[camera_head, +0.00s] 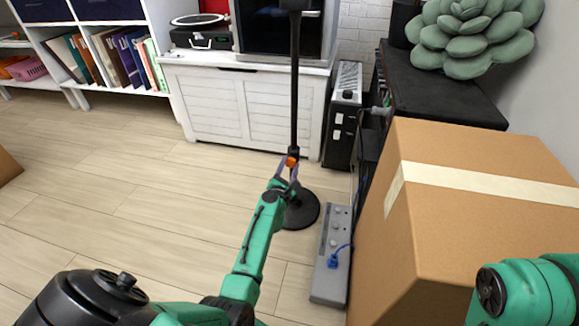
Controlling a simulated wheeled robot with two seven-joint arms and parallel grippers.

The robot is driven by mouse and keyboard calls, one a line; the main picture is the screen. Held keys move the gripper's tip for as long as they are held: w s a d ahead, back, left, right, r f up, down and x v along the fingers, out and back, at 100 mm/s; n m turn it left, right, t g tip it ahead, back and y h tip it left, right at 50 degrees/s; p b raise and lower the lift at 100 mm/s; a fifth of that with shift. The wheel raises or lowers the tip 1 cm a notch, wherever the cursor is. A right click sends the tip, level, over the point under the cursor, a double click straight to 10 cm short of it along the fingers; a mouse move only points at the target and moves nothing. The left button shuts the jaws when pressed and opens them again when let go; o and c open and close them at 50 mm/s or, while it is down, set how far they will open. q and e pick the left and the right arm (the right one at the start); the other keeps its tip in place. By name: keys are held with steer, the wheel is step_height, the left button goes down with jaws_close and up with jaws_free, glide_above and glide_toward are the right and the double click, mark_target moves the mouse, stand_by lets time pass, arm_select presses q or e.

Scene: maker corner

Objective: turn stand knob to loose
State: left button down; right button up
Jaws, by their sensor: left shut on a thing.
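A black stand (294,90) rises upright from a round black base (303,212) on the wood floor. A small orange knob (290,162) sits on the lower part of its pole. My left gripper (288,172) reaches up from below and is shut on the knob. The fingers partly cover the knob, so its marking and turn position cannot be read. My right arm shows at the lower right corner; its gripper is out of the picture.
A large cardboard box (430,260) fills the right side. A grey power strip (328,280) with a blue plug lies between box and stand. A white cabinet (225,105) stands behind.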

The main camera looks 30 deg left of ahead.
arm_select(q)
steer(key=shift+n, duration=0.4)
steer(key=shift+c, duration=1.8)
jaws_free()
